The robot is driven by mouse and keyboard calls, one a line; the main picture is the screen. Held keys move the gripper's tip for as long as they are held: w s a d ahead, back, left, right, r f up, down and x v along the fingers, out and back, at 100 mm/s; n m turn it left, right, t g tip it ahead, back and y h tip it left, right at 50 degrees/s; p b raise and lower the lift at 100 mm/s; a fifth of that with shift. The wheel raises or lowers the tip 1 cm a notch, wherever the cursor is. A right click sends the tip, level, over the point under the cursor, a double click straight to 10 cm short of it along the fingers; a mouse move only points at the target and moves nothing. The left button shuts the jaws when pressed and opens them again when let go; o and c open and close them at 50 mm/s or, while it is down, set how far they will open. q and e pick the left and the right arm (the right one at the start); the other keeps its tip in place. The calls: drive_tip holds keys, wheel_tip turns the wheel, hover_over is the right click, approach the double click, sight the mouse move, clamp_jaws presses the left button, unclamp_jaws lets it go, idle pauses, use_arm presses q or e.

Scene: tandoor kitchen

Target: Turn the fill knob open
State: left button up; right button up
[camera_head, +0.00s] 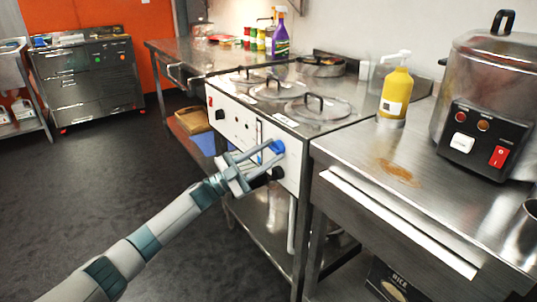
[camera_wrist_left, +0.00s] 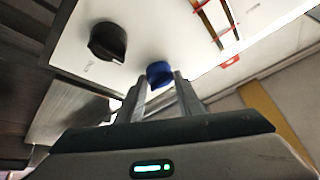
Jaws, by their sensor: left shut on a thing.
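The blue knob (camera_head: 278,147) sits on the white front panel (camera_head: 232,124) of a steel unit with lidded wells. It also shows in the left wrist view (camera_wrist_left: 159,72), between my finger ends. My left gripper (camera_head: 268,152) reaches in from the left and is shut on the blue knob. A black knob (camera_head: 275,173) is just below the blue one, and it shows to the left in the left wrist view (camera_wrist_left: 108,42). I cannot read the labels by the knobs. My right gripper is in neither view.
A steel counter (camera_head: 345,165) stands close on the right, with a yellow pump bottle (camera_head: 396,92) and a large cooker (camera_head: 485,95). A vertical glass gauge (camera_head: 259,138) is on the panel beside my fingers. The dark floor (camera_head: 120,165) is open on the left.

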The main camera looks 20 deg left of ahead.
use_arm(q)
drive_tip(key=o, duration=1.1)
drive_tip(key=shift+c, duration=0.2)
drive_tip(key=shift+s+f, duration=0.1)
drive_tip(key=shift+s+a+f, duration=0.25)
drive_tip(key=shift+s+a, duration=0.05)
drive_tip(key=shift+a, duration=0.15)
drive_tip(key=v, duration=1.6)
drive_tip(key=shift+b, duration=0.4)
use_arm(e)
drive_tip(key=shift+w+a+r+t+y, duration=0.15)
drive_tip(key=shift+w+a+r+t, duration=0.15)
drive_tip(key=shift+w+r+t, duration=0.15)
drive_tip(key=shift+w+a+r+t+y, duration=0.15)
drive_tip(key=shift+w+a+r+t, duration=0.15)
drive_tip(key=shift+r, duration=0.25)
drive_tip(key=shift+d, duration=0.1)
